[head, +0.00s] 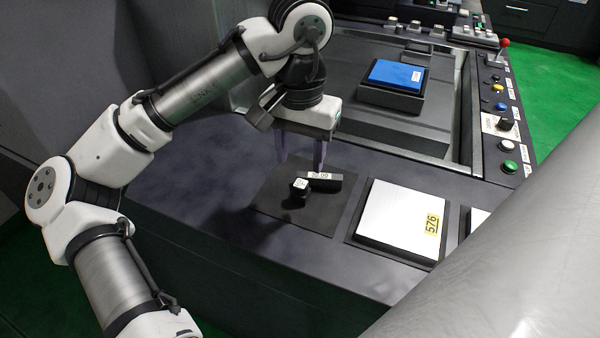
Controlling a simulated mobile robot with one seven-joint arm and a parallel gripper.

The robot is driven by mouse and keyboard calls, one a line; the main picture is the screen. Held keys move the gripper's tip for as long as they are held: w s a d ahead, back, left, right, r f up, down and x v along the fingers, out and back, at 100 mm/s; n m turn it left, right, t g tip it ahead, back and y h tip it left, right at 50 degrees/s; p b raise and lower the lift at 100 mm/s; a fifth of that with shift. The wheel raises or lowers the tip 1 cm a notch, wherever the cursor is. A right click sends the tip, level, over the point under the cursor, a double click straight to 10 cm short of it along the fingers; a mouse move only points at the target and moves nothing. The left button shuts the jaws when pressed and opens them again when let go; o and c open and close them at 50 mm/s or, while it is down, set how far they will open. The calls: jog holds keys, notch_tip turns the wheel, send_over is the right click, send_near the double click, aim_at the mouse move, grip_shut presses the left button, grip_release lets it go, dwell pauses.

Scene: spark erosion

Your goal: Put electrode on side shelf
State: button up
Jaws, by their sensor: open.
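A small dark block with a white-marked top (299,187) and a dark bar with a pale label (325,184) sit close together on a black mat (268,206). I cannot tell which of them is the electrode, or whether they touch. The mat lies on a dark grey ledge (215,165) along the machine's side, which looks like the side shelf. My gripper (301,160) points down above the far part of the mat, just behind the two pieces. Its fingers are apart with nothing seen between them.
A white plate labelled 576 (398,218) lies right of the mat, with another pale plate (477,220) beyond it. A blue-topped block (397,75) stands in the machine's recessed bed. A control strip with buttons (504,125) runs along the right. The ledge left of the mat is clear.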

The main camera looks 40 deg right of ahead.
aim_at(300, 184)
jog(key=shift+r, duration=2.15)
